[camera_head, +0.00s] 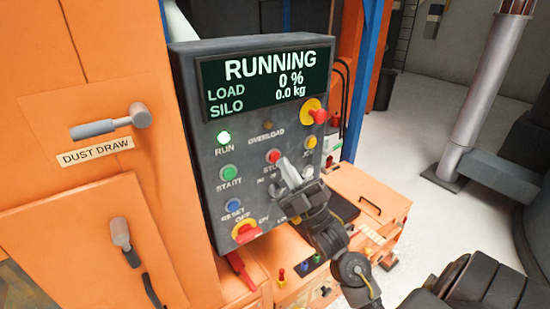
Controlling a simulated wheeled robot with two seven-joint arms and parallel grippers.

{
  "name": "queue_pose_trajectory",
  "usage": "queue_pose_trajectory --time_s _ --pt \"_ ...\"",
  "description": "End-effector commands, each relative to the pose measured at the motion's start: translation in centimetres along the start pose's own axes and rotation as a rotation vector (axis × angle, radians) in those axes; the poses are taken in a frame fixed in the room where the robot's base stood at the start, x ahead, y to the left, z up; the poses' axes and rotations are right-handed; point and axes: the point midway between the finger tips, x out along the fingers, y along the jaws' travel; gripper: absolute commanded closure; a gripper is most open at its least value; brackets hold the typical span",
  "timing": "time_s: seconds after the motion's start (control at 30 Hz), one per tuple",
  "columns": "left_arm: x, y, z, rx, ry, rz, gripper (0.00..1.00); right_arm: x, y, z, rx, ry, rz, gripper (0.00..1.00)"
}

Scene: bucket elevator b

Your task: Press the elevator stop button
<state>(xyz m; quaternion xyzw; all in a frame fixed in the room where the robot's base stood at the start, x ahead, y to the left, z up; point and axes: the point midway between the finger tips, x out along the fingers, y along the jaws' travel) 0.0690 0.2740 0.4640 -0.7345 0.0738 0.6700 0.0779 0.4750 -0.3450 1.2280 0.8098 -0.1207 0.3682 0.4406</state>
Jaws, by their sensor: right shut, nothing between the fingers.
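The grey control box (213,138) faces me, and its screen (268,78) reads RUNNING, load 0 %, silo 0.0 kg. The red stop button (273,156) is in the middle of the box, with its label partly hidden by my right gripper. My right gripper (284,164) is shut and empty, its fingertips just below and right of the stop button. I cannot tell whether the tips touch it. My left gripper is not in view.
A red emergency knob (318,115) on yellow sits at upper right of the box. Around the stop button are the green start button (227,173), blue reset button (233,205) and a red-yellow rotary switch (246,231). An orange cabinet (90,190) stands left.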

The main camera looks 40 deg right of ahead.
Motion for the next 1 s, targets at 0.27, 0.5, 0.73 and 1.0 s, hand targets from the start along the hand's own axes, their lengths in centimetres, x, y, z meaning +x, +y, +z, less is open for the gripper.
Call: queue_pose_trajectory --time_s 0.27,0.5,0.73,1.0 --pt "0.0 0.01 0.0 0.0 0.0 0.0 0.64 0.01 -0.01 0.0 0.0 0.0 0.0 1.0" --pt "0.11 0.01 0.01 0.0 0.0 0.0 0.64 0.4 -0.31 0.31 0.0 0.0 0.0 1.0" --pt "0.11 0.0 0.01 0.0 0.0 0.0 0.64 0.6 -0.43 0.45 0.0 0.0 0.0 1.0" --pt "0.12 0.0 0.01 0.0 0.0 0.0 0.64 0.63 -0.45 0.45 0.0 0.0 0.0 1.0"
